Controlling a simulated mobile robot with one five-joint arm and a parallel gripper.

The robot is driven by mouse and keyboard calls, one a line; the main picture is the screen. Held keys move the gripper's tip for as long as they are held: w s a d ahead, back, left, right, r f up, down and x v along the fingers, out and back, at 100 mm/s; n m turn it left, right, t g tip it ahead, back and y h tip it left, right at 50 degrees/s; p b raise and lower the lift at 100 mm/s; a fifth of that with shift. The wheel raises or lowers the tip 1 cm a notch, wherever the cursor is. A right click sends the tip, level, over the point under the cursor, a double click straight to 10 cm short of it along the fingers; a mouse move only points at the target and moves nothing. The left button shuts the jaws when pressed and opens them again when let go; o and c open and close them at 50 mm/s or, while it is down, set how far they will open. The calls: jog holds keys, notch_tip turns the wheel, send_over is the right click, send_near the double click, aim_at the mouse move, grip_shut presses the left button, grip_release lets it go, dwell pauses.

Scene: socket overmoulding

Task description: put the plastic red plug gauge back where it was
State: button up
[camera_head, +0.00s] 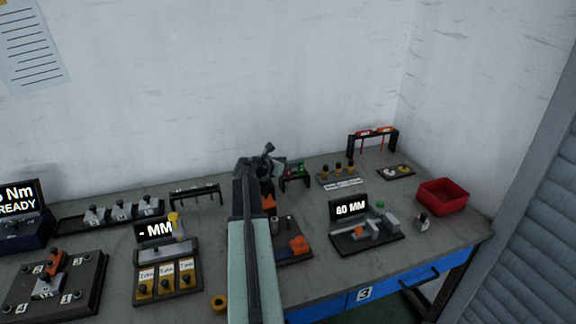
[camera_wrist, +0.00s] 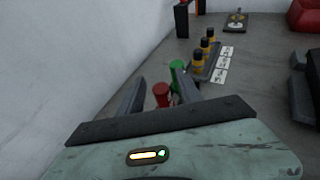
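A red-topped plug gauge (camera_wrist: 161,95) shows between my gripper fingers in the wrist view, with a green-topped gauge (camera_wrist: 178,74) just beyond it. My gripper (camera_wrist: 163,92) is open, with gaps visible between the fingers and the red top. The red gauge's lower part is hidden, so I cannot tell whether it is seated. In the head view my gripper (camera_head: 268,160) is beside a small dark rack (camera_head: 293,184).
Yellow-and-black gauges (camera_head: 338,177) stand right of the rack. Further right are a dark stand with red and orange pieces (camera_head: 372,135) and a red bin (camera_head: 443,195). The wall is close behind.

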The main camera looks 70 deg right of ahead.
jog(key=p+v, duration=0.4)
jog(key=v, duration=0.7)
jog(key=shift+r, duration=0.1)
jog(key=shift+w+a, duration=0.15)
jog(key=shift+a, duration=0.3)
dwell(1.0)
